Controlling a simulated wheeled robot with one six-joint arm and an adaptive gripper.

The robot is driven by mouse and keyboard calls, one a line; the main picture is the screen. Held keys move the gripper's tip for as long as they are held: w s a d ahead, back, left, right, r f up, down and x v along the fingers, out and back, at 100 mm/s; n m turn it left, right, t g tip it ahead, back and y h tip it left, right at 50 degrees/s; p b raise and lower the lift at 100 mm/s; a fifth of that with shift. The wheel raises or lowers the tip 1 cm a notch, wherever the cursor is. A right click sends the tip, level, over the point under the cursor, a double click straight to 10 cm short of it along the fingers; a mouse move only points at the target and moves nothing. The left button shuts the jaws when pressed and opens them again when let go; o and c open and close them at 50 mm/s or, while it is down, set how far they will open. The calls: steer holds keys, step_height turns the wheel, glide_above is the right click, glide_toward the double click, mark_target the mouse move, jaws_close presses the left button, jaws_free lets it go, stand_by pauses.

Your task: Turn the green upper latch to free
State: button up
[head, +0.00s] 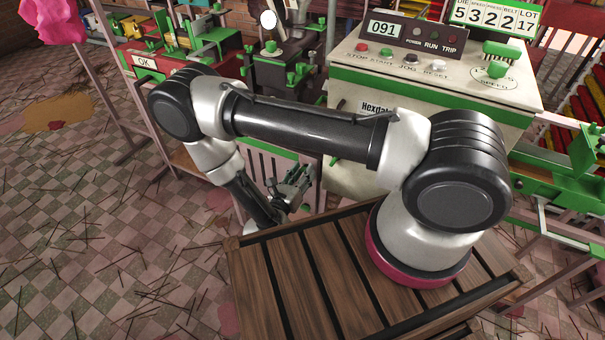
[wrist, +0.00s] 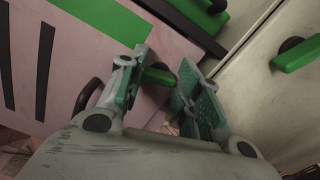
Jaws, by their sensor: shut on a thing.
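In the wrist view, my gripper (wrist: 165,66) has its two green-padded fingers on either side of a small green latch bar (wrist: 158,76), shut on it. The bar's far end is hidden by the fingers. I cannot tell for sure from this view whether it is the upper latch. A second green latch (wrist: 297,54) with a dark round pivot sits on the pale panel at the right, apart from the fingers. In the head view my gripper (head: 291,186) is low beside the machine's front, and the latch it holds cannot be made out.
The cream control cabinet (head: 430,100) with buttons and a 091 display stands just right of my gripper. A green-topped machine with a slatted panel (head: 262,165) is behind it. The slatted wooden top (head: 300,285) is in front. Tiled floor with scattered sticks is open at left.

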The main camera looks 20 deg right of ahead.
steer(key=n, duration=0.5)
steer(key=shift+w+a+n, duration=0.1)
steer(key=shift+n, duration=0.2)
steer(key=n, duration=0.4)
steer(key=shift+f+n, duration=0.1)
steer(key=shift+n, duration=0.2)
steer(key=shift+a, duration=0.1)
steer(key=o, duration=1)
